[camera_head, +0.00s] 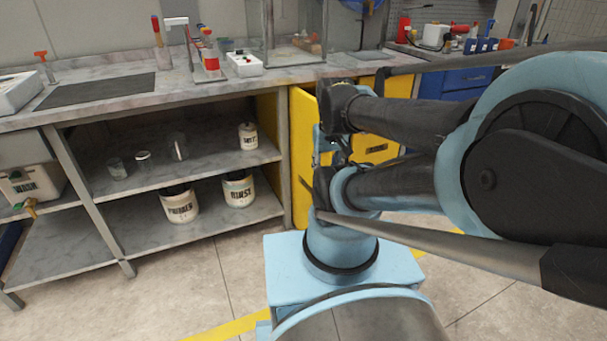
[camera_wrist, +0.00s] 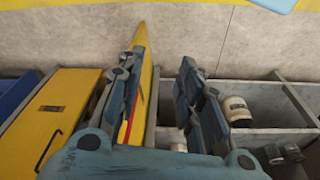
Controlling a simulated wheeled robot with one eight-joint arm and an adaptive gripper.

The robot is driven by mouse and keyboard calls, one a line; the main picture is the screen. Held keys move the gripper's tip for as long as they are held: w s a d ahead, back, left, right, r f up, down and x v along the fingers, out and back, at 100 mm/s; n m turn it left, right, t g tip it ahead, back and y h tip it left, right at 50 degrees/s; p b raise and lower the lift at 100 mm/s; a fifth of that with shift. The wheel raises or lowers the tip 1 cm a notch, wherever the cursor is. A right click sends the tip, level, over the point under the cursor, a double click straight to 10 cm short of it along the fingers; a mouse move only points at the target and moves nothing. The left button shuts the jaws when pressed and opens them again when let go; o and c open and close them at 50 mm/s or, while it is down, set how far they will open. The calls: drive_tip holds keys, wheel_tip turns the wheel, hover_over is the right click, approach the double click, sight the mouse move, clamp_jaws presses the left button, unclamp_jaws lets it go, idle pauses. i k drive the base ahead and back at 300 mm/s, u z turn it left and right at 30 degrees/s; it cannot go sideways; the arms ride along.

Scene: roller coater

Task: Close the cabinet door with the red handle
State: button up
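The yellow cabinet door (camera_head: 302,115) stands open in the head view, swung out beside the shelves and partly hidden by my arm. In the wrist view the door (camera_wrist: 142,62) is seen nearly edge-on, with a thin red strip (camera_wrist: 132,115) on it, perhaps the red handle. My gripper (camera_wrist: 160,85) is open, its two fingers well apart. The left finger overlaps the door in the picture; I cannot tell whether they touch. In the head view my gripper (camera_head: 328,148) is small and mostly hidden by my own arm.
A yellow front with a black handle (camera_wrist: 55,108) lies left in the wrist view. Open grey shelves (camera_head: 205,162) with white pots (camera_head: 238,188) stand left of the door in the head view. The countertop (camera_head: 120,92) holds tools. Floor (camera_head: 180,265) in front is clear.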

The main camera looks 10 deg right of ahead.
sight(302, 107)
drive_tip(key=u, duration=0.3)
drive_tip(key=k, duration=0.7)
drive_tip(key=u, duration=0.5)
drive_tip(key=k, duration=0.55)
drive_tip(key=u, duration=0.15)
drive_tip(key=i, duration=0.8)
